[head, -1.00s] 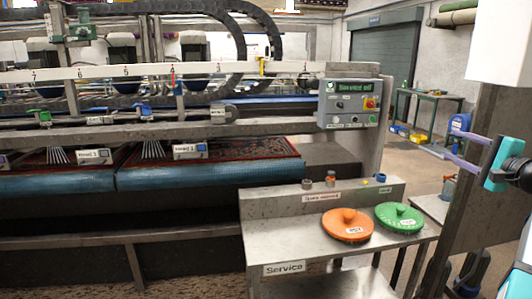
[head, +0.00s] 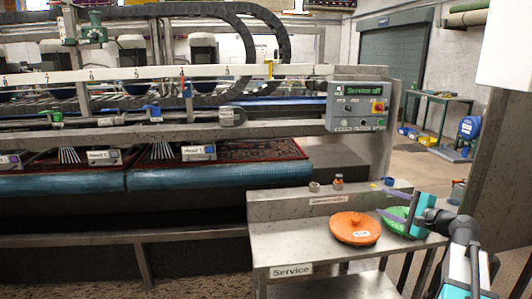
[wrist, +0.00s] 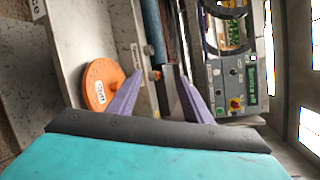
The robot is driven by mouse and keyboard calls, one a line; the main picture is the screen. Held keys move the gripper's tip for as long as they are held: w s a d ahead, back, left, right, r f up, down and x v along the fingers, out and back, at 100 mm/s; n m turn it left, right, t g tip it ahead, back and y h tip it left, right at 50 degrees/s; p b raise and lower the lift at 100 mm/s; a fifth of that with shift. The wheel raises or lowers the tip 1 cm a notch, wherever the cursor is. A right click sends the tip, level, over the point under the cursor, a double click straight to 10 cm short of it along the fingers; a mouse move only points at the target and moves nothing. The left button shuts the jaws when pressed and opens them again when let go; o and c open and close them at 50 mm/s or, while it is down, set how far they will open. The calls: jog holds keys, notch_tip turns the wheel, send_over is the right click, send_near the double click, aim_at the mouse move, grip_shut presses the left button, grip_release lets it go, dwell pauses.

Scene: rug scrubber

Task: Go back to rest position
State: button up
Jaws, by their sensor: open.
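My gripper (head: 380,203) is at the right in the head view, in front of the green lid, with its fingers pointing left. It also shows in the wrist view (wrist: 157,92), where its two purple fingers stand apart with nothing between them. The orange lid (head: 355,228) lies on the service table (head: 300,245), left of my gripper. The green lid (head: 398,222) lies on the same table and is partly hidden behind my gripper. The orange lid also shows in the wrist view (wrist: 103,84), left of the fingers.
A control panel (head: 356,107) reading "Service off" stands on the machine behind the table. Rugs (head: 255,149) lie under the scrubber heads at the left. Small fittings (head: 337,182) stand on the table's back ledge. Open floor (head: 425,172) lies behind at the right.

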jog(key=s+a+f+n+g+y, duration=0.1)
jog(key=a+f+g, duration=0.2)
jog(key=a+f, duration=0.7)
jog(key=s+a+f+n+g, duration=0.15)
jog(key=a+f, duration=0.55)
jog(key=f, duration=0.8)
jog(key=s+a+f+n+g+p, duration=0.1)
jog(key=s+a+f+g, duration=0.1)
jog(key=s+a+f, duration=0.3)
jog(key=s+a+f+n+g, duration=0.1)
jog(key=s+a+f+g, duration=0.15)
jog(key=f, duration=0.45)
jog(key=s+a+f+n+g+p, duration=0.1)
jog(key=s+a+f+g, duration=0.2)
jog(key=f, duration=0.4)
jog(key=s+a+f+n+g+h, duration=0.2)
jog(key=s+f, duration=0.5)
jog(key=s, duration=0.4)
jog(key=s+a+f+n+g+h, duration=0.1)
jog(key=s+a+f+n+g, duration=0.15)
jog(key=s+f, duration=0.75)
jog(key=s+d+n+g+h, duration=0.3)
jog(key=s+d+n, duration=0.4)
jog(key=s, duration=0.6)
jog(key=shift+d+h, duration=0.9)
jog(key=shift+d, duration=0.1)
jog(key=shift+f, duration=0.1)
